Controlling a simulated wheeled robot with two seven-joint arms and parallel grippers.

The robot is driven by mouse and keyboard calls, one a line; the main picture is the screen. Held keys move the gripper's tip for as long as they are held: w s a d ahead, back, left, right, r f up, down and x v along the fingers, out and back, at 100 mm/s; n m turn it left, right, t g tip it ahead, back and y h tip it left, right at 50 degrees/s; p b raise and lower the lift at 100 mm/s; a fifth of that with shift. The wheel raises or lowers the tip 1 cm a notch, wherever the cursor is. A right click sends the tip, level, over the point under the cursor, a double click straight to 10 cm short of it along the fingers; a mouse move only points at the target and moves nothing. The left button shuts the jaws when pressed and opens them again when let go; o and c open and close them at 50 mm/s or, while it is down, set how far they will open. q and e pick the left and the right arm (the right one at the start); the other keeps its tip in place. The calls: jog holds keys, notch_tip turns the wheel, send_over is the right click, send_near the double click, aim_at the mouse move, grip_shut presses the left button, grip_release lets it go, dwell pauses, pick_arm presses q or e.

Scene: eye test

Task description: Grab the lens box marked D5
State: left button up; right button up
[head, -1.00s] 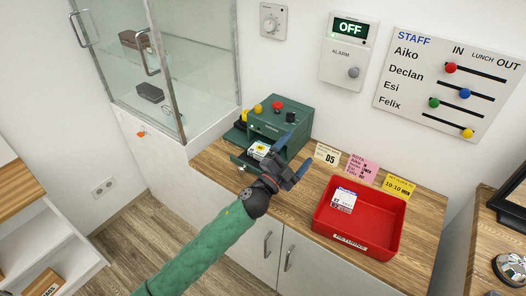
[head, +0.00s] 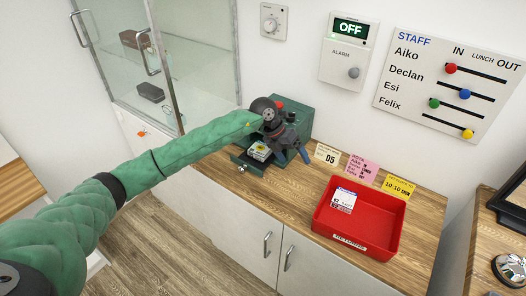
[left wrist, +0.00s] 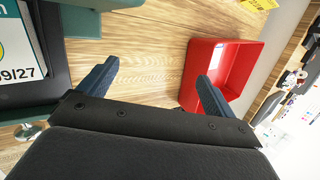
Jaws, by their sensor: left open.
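A small white and yellow box (head: 260,151) sits in the pulled-out drawer (head: 244,161) of a green cabinet (head: 294,103). In the left wrist view a white label (left wrist: 18,48) at the left edge reads "09/27" at its end; I cannot read a D5 on the box. A cream note reading D5 (head: 327,155) stands against the wall. My left gripper (head: 294,158) is open and empty, in front of the cabinet and right of the drawer, fingers pointing down. In the left wrist view its fingers (left wrist: 158,74) are apart over bare wood. My right gripper is not seen.
A red tray (head: 386,239) with a white labelled packet (head: 344,199) stands on the counter to the right. Pink (head: 362,170) and yellow (head: 398,186) notes stand behind it. A glass case (head: 205,60) is at the left. Bare counter lies between drawer and tray.

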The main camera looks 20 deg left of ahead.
aim_at(258, 151)
pick_arm(q)
jog(key=w+a+r+y, duration=0.1)
jog(key=a+y, duration=0.1)
jog(key=a, duration=0.2)
jog(key=w+a+y, duration=0.2)
jog(key=a, duration=0.2)
jog(key=w+a+r+n+y, duration=0.1)
jog(key=w+a+y, duration=0.1)
jog(key=a, duration=0.3)
jog(key=shift+a+r, duration=0.1)
jog(key=shift+r, duration=0.25)
jog(key=shift+a+f, duration=0.1)
jog(key=shift+f, duration=0.25)
jog(key=shift+f+p, duration=0.5)
jog(key=shift+f, duration=0.2)
notch_tip(258, 151, down, 5)
jog(key=p, duration=0.3)
jog(key=shift+w, duration=0.15)
jog(key=shift+f, duration=0.35)
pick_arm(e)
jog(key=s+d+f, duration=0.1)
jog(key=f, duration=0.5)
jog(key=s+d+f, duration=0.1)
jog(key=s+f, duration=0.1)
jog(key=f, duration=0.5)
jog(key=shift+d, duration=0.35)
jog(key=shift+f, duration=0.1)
pick_arm(q)
jog(key=c, duration=1.1)
